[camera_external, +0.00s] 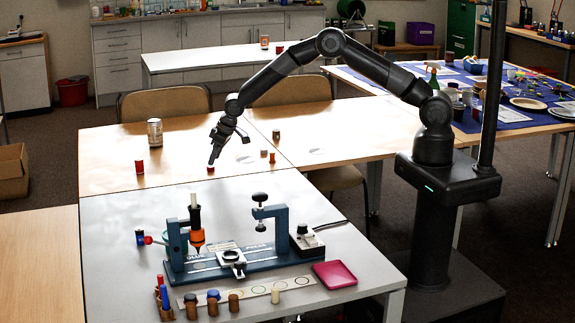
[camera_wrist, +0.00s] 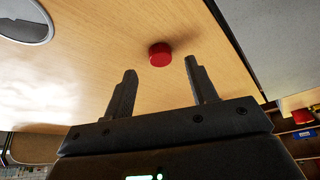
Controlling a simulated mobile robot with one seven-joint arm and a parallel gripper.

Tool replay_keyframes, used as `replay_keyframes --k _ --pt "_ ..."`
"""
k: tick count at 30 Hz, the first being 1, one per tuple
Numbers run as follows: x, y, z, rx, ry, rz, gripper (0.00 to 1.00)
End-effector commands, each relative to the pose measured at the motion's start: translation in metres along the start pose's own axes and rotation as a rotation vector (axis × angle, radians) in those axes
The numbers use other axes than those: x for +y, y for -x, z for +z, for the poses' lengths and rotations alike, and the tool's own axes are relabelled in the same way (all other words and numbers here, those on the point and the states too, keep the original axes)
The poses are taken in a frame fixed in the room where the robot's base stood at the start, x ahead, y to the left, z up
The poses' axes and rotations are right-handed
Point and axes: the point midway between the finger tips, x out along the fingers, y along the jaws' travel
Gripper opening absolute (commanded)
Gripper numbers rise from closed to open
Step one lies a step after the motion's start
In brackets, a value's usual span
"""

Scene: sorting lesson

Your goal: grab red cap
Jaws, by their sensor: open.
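A small red cap (camera_external: 211,169) lies on the wooden table just below my gripper (camera_external: 215,158) in the external view. In the wrist view the red cap (camera_wrist: 160,54) is a short red disc on the wood. It appears between and just beyond the two fingertips of my gripper (camera_wrist: 160,66). The fingers are apart with nothing between them. I cannot tell the exact height of the fingertips above the table.
A red-topped piece (camera_external: 139,167) stands to the left, with a jar (camera_external: 155,132) behind it. Small cylinders (camera_external: 264,154) stand to the right. A blue glue press (camera_external: 215,266) occupies the grey table in front. Wood around the cap is clear.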

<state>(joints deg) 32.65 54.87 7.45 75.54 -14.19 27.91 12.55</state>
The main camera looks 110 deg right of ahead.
Motion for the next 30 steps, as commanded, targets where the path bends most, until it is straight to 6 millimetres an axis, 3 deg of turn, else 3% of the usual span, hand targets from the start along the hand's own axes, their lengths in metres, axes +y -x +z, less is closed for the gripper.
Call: replay_keyframes --k 6,16,30 --pt "0.0 -0.027 0.002 -0.001 0.0 -0.001 0.52" --pt "0.0 -0.031 0.001 0.001 0.0 0.0 0.52" --pt "0.0 -0.031 0.001 0.0 0.0 0.0 0.13"
